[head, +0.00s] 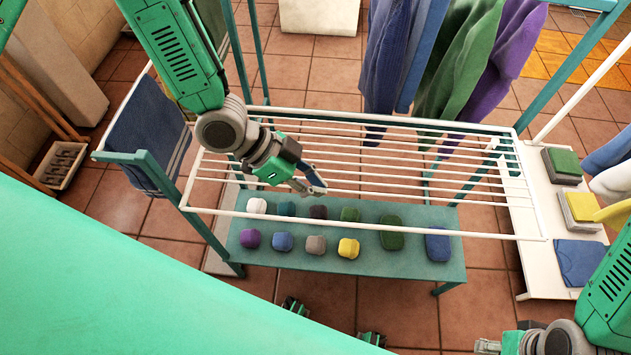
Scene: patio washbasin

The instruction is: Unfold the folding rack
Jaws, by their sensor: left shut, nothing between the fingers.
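The folding rack is a white frame (385,224) with several thin parallel bars, joined to teal side posts. It spans the middle of the head view and looks spread out roughly level, though its exact tilt is hard to tell. My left gripper (314,186) is shut and empty. It appears over the bars, left of the rack's middle; whether it touches a bar is unclear. My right gripper (488,346) is at the bottom edge, right of centre, largely cut off, in front of the rack and apart from it.
Below the bars, a teal shelf (400,268) carries several rolled cloths. Blue, green and purple garments (455,65) hang behind. A blue towel (148,135) hangs at the left. A white table (535,225) with folded cloths stands right. A crate (62,164) lies far left.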

